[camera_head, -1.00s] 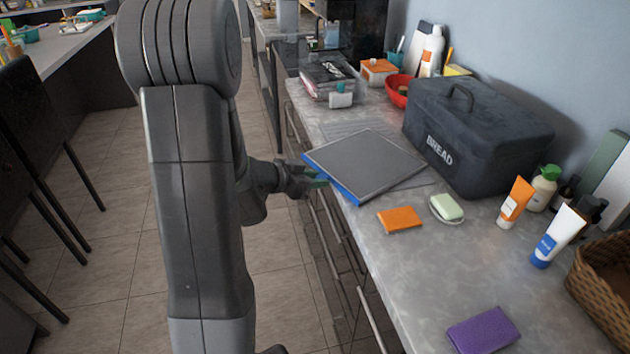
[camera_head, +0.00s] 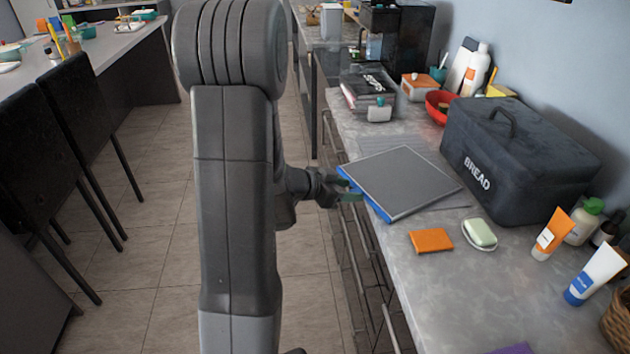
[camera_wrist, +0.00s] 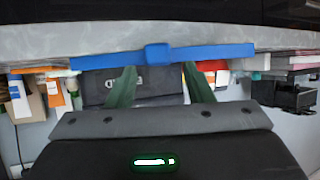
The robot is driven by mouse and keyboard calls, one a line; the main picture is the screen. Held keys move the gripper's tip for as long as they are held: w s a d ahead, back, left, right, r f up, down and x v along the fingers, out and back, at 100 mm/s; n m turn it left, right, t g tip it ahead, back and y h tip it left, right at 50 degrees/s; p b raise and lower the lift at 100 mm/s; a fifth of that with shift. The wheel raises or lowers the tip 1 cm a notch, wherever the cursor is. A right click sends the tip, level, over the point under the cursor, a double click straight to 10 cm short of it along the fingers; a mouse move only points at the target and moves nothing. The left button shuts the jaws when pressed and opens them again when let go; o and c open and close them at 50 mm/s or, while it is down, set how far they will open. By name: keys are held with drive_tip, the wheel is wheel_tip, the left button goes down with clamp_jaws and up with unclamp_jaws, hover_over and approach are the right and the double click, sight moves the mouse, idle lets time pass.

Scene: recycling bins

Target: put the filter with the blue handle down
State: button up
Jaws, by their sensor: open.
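The filter (camera_head: 405,180) is a flat grey panel with a blue edge and handle along its left side. It lies on the counter in front of the bread box, its blue edge close to the counter's front edge. In the wrist view the blue handle (camera_wrist: 158,54) runs across the picture just beyond my fingertips. My gripper (camera_head: 350,188) is beside the blue edge. In the wrist view my gripper (camera_wrist: 155,75) has its two green fingers spread apart with nothing between them.
The dark bread box (camera_head: 530,160) stands behind the filter. An orange sponge (camera_head: 431,240) and a soap dish with green soap (camera_head: 480,234) lie to its right on the counter (camera_head: 440,300). Drawer handles line the front below. Black chairs (camera_head: 85,140) stand at left, with open floor between.

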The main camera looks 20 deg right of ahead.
drive_tip(key=b+v, duration=0.1)
drive_tip(key=v, duration=1)
wheel_tip(320, 180, down, 8)
drive_tip(key=w+a+n+g+h+b, duration=0.2)
drive_tip(key=n+h+b, duration=0.3)
drive_tip(key=n+b, duration=0.95)
drive_tip(key=shift+n, duration=0.85)
drive_tip(key=d, duration=0.4)
drive_tip(key=s+d+p, duration=0.1)
drive_tip(key=d, duration=0.4)
drive_tip(key=d+p, duration=0.1)
drive_tip(key=d, duration=0.4)
drive_tip(key=shift+s, duration=0.2)
drive_tip(key=shift+c, duration=0.2)
clamp_jaws()
